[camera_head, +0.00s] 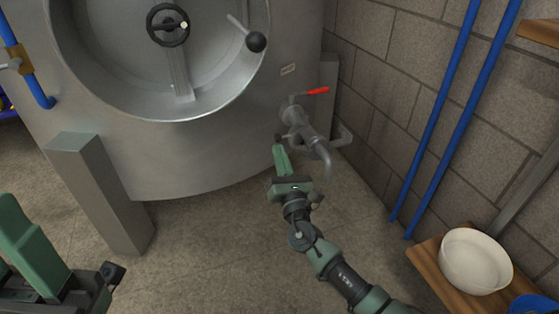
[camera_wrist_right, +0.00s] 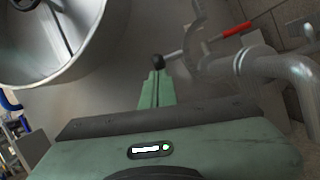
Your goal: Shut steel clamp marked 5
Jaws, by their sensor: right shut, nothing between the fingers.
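A steel outlet fitting with a pipe (camera_head: 318,140) sits low on the tank's right side. A black ball knob (camera_wrist_right: 157,61) on a thin steel rod sticks out from it, likely the clamp's handle; I can read no 5 on it. My right gripper (camera_head: 279,150) is shut and empty. Its fingertips (camera_wrist_right: 157,74) are right at the knob; I cannot tell whether they touch it. The clamp's body is hard to make out against the pipe. My left gripper (camera_head: 12,205) is at the lower left, away from the fitting; its jaw state is unclear.
A red valve lever (camera_head: 317,91) is just above the fitting. The steel tank (camera_head: 215,155) fills the upper left. A block wall (camera_head: 380,90) with blue pipes (camera_head: 440,120) is on the right. A white bowl (camera_head: 475,262) stands on a wooden surface (camera_head: 428,262) at lower right.

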